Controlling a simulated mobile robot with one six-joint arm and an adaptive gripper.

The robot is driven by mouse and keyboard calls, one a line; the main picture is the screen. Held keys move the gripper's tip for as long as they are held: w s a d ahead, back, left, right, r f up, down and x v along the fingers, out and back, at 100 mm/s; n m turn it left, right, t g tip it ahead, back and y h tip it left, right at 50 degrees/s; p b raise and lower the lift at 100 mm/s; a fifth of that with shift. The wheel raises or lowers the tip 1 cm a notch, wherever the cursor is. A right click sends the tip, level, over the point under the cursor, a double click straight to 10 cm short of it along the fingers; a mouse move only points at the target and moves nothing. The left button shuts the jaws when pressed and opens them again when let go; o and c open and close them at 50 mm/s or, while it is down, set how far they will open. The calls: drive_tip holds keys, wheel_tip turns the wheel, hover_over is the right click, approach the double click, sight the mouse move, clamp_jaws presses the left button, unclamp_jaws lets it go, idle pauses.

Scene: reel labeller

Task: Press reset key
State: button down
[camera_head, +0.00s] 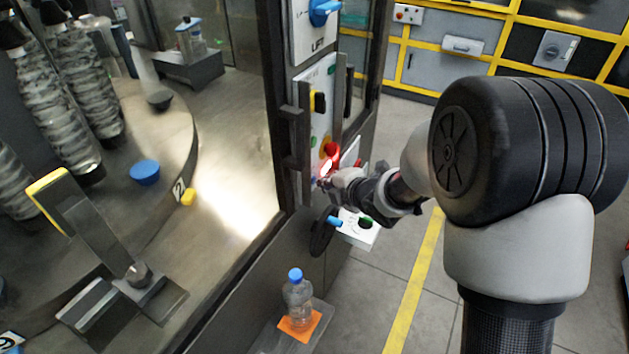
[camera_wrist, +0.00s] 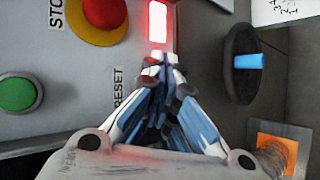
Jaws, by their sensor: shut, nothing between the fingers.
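My gripper (camera_wrist: 163,82) is shut and empty, its fingertips together at the control panel just right of the RESET label (camera_wrist: 118,88) in the wrist view. The surface beside the label lies behind the fingers, so I cannot see the reset key itself or tell whether the tips touch it. A glowing red rectangle (camera_wrist: 157,22) shows just above the fingertips. In the head view my gripper (camera_head: 322,183) is at the lower part of the panel (camera_head: 318,84), close below the red glow.
A red stop button (camera_wrist: 104,12) on a yellow base and a green button (camera_wrist: 17,93) are near the fingers. A black handwheel (camera_wrist: 240,64) with a blue handle is to the right. A bottle (camera_head: 298,298) stands low in front of the machine.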

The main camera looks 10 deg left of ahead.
drive_tip(key=shift+w+a, duration=0.15)
drive_tip(key=shift+a, duration=0.25)
drive_tip(key=shift+d, duration=0.1)
idle(0.5)
drive_tip(key=shift+s+d, duration=0.3)
drive_tip(key=shift+d, duration=0.45)
drive_tip(key=shift+s+d, duration=0.3)
drive_tip(key=shift+d, duration=0.5)
drive_tip(key=shift+s+d, duration=0.3)
drive_tip(key=shift+d, duration=0.45)
drive_tip(key=shift+s+d, duration=0.3)
drive_tip(key=shift+d, duration=0.5)
